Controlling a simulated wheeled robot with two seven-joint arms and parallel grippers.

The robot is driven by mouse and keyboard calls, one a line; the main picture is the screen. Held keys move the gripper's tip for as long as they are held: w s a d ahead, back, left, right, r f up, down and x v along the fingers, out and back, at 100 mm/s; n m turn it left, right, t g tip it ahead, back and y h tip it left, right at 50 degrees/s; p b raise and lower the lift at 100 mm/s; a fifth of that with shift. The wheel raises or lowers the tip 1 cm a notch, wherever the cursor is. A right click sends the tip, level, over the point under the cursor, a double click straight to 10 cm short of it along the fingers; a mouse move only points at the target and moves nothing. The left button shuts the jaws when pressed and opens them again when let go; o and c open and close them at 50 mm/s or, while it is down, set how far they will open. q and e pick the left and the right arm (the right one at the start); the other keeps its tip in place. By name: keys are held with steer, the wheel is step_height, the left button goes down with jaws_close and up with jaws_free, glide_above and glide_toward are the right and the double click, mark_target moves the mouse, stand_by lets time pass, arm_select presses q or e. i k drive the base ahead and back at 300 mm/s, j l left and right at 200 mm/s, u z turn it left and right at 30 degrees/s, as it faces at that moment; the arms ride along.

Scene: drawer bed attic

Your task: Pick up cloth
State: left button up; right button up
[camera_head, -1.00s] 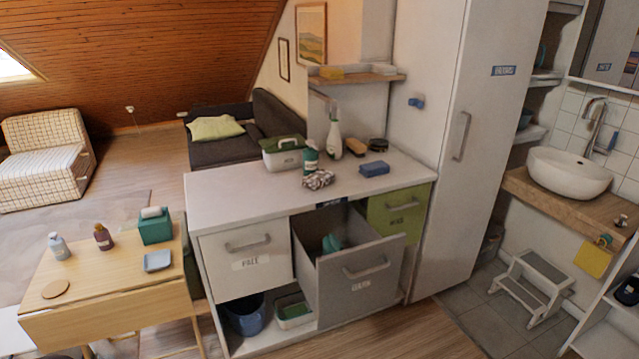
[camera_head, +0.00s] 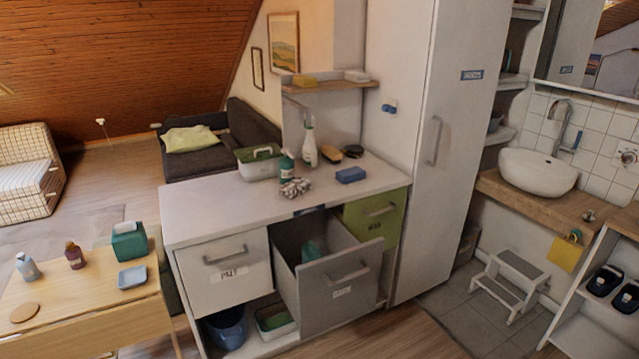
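A crumpled grey-and-white patterned cloth (camera_head: 296,188) lies on the white counter (camera_head: 205,207), in front of a green bottle (camera_head: 287,166). A yellow cloth (camera_head: 565,254) hangs from the front of the wooden washbasin shelf at the right. A teal item (camera_head: 310,251), perhaps also cloth, is partly hidden inside the open grey drawer (camera_head: 340,292). Neither of my grippers is in view.
A blue sponge (camera_head: 350,174), a spray bottle (camera_head: 309,148) and a green-handled caddy (camera_head: 259,163) stand on the counter. The open drawer juts out in front. A step stool (camera_head: 510,285) stands below the washbasin (camera_head: 538,172). The wooden table (camera_head: 75,305) is at left.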

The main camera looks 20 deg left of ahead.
mark_target(292, 190)
steer(key=i+l+u, duration=0.15)
steer(key=u, duration=0.5)
steer(key=i+l+u, duration=0.2)
steer(key=i+l, duration=0.15)
steer(key=l, duration=0.3)
steer(key=i+l+u, duration=0.1)
steer(key=l, duration=0.2)
steer(key=i+l+u, duration=0.1)
steer(key=l, duration=0.25)
steer(key=i+l+u, duration=0.1)
steer(key=i+l, duration=0.15)
steer(key=i+l+u, duration=0.1)
steer(key=l, duration=0.4)
